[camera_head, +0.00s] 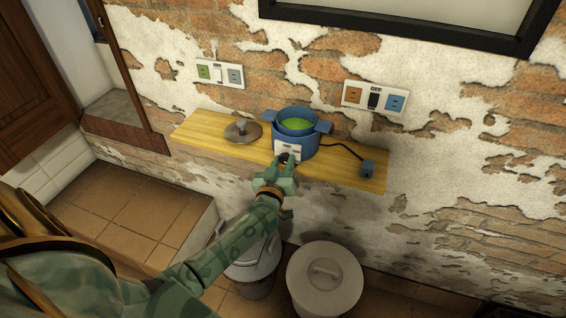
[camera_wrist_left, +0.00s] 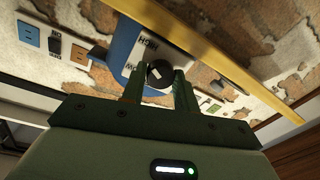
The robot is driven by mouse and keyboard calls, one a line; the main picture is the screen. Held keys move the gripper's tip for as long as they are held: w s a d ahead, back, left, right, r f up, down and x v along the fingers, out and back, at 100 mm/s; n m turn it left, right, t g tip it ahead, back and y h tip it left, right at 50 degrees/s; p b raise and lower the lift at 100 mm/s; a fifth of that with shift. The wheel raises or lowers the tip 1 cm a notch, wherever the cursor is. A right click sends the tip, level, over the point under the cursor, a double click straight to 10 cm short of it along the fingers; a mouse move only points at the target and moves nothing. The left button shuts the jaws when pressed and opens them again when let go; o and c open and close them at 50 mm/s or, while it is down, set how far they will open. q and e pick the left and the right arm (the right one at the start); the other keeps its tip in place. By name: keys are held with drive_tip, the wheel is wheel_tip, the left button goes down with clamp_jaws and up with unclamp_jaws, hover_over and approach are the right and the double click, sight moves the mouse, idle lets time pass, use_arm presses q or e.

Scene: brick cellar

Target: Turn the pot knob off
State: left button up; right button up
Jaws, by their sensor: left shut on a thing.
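A blue electric pot (camera_head: 308,143) with green contents stands on the wooden shelf (camera_head: 196,133), and its lid (camera_head: 243,130) lies on the shelf to its left. The pot's white front panel carries a dark round knob (camera_wrist_left: 160,73), with "HIGH" lettering beside it in the left wrist view. My left gripper (camera_head: 286,162) reaches the front of the pot, and its fingers in the left wrist view (camera_wrist_left: 159,84) are closed around the knob. The fingers hide part of the knob and panel in the head view. My right gripper is not in view.
A dark cord (camera_head: 345,149) runs from the pot to a plug (camera_head: 367,168) lying at the shelf's right end. Wall sockets (camera_head: 375,98) sit above the shelf. A lidded bin (camera_head: 325,285) and a metal bin (camera_head: 253,265) stand below.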

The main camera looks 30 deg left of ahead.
use_arm(q)
drive_tip(key=n+p, duration=0.1)
drive_tip(key=n, duration=0.1)
drive_tip(key=shift+r+n+p, duration=0.15)
drive_tip(key=shift+n+p, duration=0.2)
drive_tip(key=shift+n, duration=0.05)
drive_tip(key=n+p, duration=0.1)
drive_tip(key=n, duration=0.1)
drive_tip(key=shift+n+g+h, duration=0.3)
drive_tip(key=n, duration=0.2)
drive_tip(key=shift+n+p, duration=0.3)
drive_tip(key=shift+p, duration=0.05)
drive_tip(key=n, duration=0.5)
drive_tip(key=n+h, duration=0.1)
drive_tip(key=n, duration=0.2)
drive_tip(key=shift+a+f, duration=0.1)
drive_tip(key=shift+f, duration=0.1)
drive_tip(key=n+b, duration=0.2)
drive_tip(key=n, duration=0.3)
drive_tip(key=shift+s+n+h, duration=0.1)
drive_tip(key=shift+n+h, duration=0.3)
drive_tip(key=o, duration=1)
drive_tip(key=shift+r, duration=0.1)
